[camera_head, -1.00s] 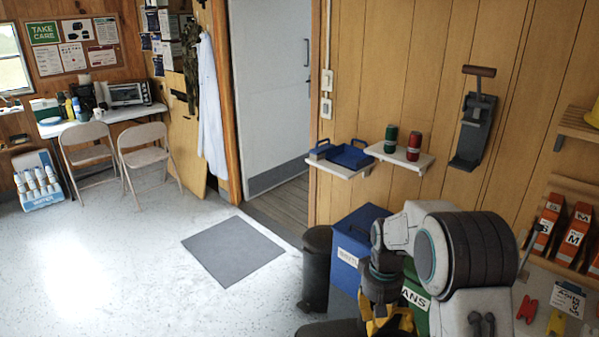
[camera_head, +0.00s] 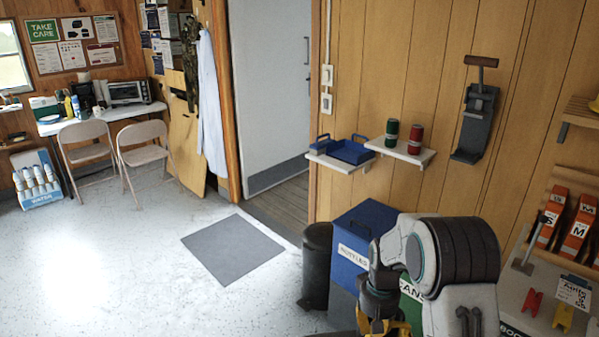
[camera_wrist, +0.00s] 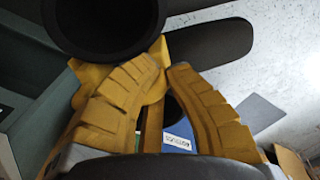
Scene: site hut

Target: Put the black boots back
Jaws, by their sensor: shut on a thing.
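My gripper (camera_head: 384,327) is low at the bottom edge of the head view, mostly cut off. In the wrist view its yellow fingers (camera_wrist: 160,75) are closed at the tips against something black. This looks like the black boots (camera_wrist: 210,42): a round dark opening lies at the top left, and long dark shapes stretch to the right. Whether both boots are in the grip I cannot tell. In the head view only a dark sliver shows beside the gripper. A dark board with a partly readable label starting "BOO" (camera_head: 513,331) is at the lower right.
A black bin (camera_head: 316,265), a blue bottles bin (camera_head: 365,225) and a green cans bin (camera_head: 412,291) stand by the wall. Wall shelves hold a blue tray (camera_head: 352,151) and two cans. A grey mat (camera_head: 232,248) lies on open floor to the left.

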